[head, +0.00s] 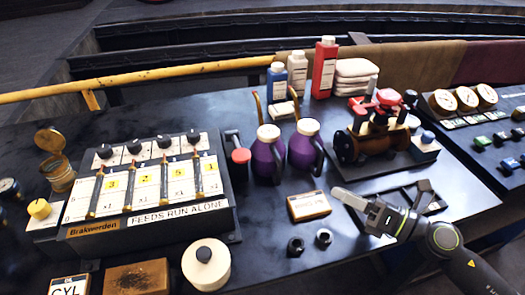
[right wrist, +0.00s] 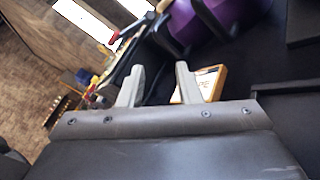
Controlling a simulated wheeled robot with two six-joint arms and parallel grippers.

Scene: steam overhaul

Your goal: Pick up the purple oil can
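Two purple oil cans with cream tops, thin brown spouts and dark handles stand upright side by side on the dark bench in the head view: a left one (head: 267,160) and a right one (head: 302,152). My right gripper (head: 350,199) is to the right of and nearer than both cans, apart from them. In the right wrist view its two fingers (right wrist: 160,82) are spread with nothing between them. Purple can bodies (right wrist: 232,14) show at the top of that view, partly cut off. My left gripper is not in view.
A small yellow-edged box (head: 309,206) lies in front of the cans, with two black knobs (head: 310,241) nearby. The feeds panel (head: 150,190) stands left. A brown valve assembly (head: 372,142) stands right. Bottles (head: 325,68) stand behind. Bare bench lies around the box.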

